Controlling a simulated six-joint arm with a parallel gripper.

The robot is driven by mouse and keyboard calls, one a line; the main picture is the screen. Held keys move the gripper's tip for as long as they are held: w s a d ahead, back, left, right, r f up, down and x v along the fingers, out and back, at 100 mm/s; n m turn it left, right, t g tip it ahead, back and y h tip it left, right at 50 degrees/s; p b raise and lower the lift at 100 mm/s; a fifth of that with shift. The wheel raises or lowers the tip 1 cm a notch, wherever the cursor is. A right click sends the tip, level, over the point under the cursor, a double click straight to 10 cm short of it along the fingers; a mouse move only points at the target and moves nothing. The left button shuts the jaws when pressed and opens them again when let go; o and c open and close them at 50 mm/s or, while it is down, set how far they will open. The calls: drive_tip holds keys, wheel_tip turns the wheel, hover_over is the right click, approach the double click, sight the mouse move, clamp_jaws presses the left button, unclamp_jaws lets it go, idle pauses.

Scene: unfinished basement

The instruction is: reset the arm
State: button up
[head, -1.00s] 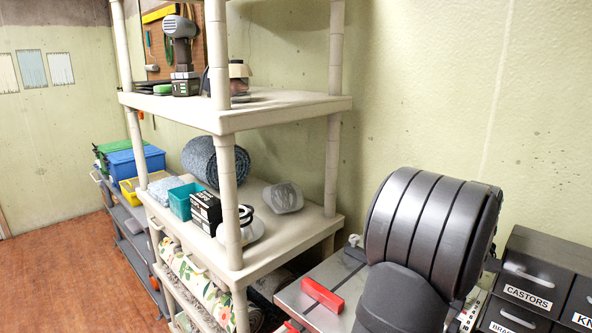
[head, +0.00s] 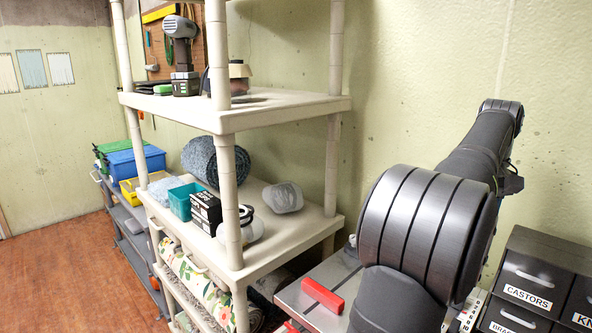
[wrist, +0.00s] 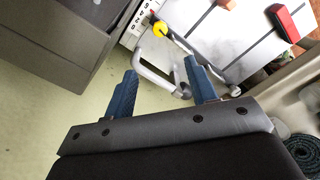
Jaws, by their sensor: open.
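My gripper (wrist: 160,88) shows in the wrist view with its two blue fingers spread apart and nothing between them. Beyond the fingers are the pale green wall and a grey metal handle or bracket. In the head view my arm rises at the right and reaches up and back along the wall; the gripper itself cannot be made out there.
A grey bench (head: 303,303) with a red block (head: 322,296) stands beside my arm. A beige shelf unit (head: 285,112) holds a drill (head: 181,50) and a rolled rug (head: 213,160). Dark labelled drawers (head: 540,275) are at the right. The floor at left is clear.

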drive_tip(key=shift+d+f+m, duration=0.1)
drive_tip(key=shift+f+m, duration=0.9)
drive_tip(key=shift+m, duration=0.45)
drive_tip(key=shift+d+f+m, duration=0.1)
drive_tip(key=shift+f+m, duration=0.9)
drive_tip(key=shift+m, duration=0.45)
drive_tip(key=shift+o, duration=0.5)
drive_tip(key=o, duration=0.7)
drive_tip(key=shift+a, duration=0.1)
drive_tip(key=shift+o, duration=1.3)
drive_tip(key=shift+a+r, duration=0.1)
drive_tip(key=shift+a, duration=0.15)
drive_tip(key=s+a+r+m, duration=0.25)
drive_tip(key=a+m, duration=0.25)
drive_tip(key=a, duration=0.9)
drive_tip(key=f, duration=1)
drive_tip(key=shift+s+a+f, duration=0.1)
drive_tip(key=shift+s+f, duration=0.15)
drive_tip(key=shift+s, duration=0.1)
drive_tip(key=shift+r, duration=0.1)
